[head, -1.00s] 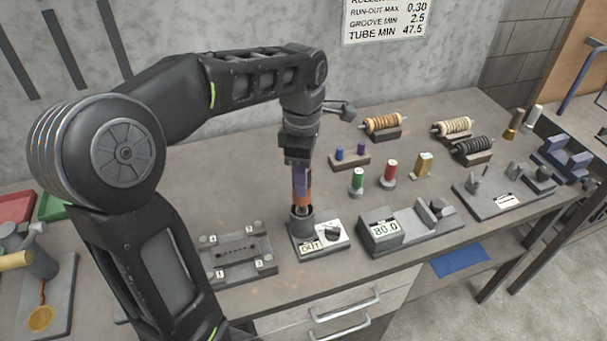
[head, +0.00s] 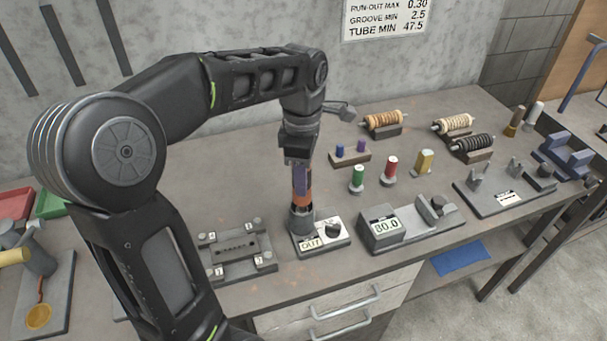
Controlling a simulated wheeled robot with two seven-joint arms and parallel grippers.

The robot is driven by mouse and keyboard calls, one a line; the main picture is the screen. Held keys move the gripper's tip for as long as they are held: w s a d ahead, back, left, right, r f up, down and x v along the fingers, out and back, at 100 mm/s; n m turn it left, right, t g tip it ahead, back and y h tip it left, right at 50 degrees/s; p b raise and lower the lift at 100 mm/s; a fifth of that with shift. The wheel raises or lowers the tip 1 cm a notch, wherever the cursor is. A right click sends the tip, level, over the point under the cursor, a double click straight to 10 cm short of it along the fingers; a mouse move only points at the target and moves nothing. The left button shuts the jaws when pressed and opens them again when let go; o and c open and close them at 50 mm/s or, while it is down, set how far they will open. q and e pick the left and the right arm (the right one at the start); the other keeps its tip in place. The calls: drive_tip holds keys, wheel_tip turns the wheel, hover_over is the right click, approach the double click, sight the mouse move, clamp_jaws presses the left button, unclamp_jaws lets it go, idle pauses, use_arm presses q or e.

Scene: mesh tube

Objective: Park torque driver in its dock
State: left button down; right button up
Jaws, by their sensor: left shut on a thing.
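My left gripper (head: 298,160) points straight down and is shut on the torque driver (head: 302,190), which has a purple upper part and an orange lower part. The driver stands upright. Its lower end is inside the round grey cup of the dock (head: 301,222), so its tip is hidden. The dock's base carries a small label reading OUT and a dark knob (head: 332,230) to the right of the cup. The gripper's fingers are small and partly merge with the dark wrist. My right gripper is not in view.
A grey numbered fixture (head: 237,250) sits left of the dock. A gauge block reading 80.0 (head: 385,228) is close on its right. Green (head: 357,178) and red (head: 390,170) pegs stand behind. Bare bench lies behind the fixture.

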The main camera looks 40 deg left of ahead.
use_arm(q)
drive_tip(key=shift+f+b, duration=1.45)
drive_tip(key=shift+f, duration=0.4)
idle(1.5)
drive_tip(key=c, duration=0.8)
unclamp_jaws()
drive_tip(key=shift+r, duration=0.45)
wheel_tip(320, 180, up, 4)
drive_tip(key=shift+f, duration=0.1)
wheel_tip(320, 180, up, 3)
drive_tip(key=shift+r+p, duration=0.1)
drive_tip(key=shift+p, duration=0.5)
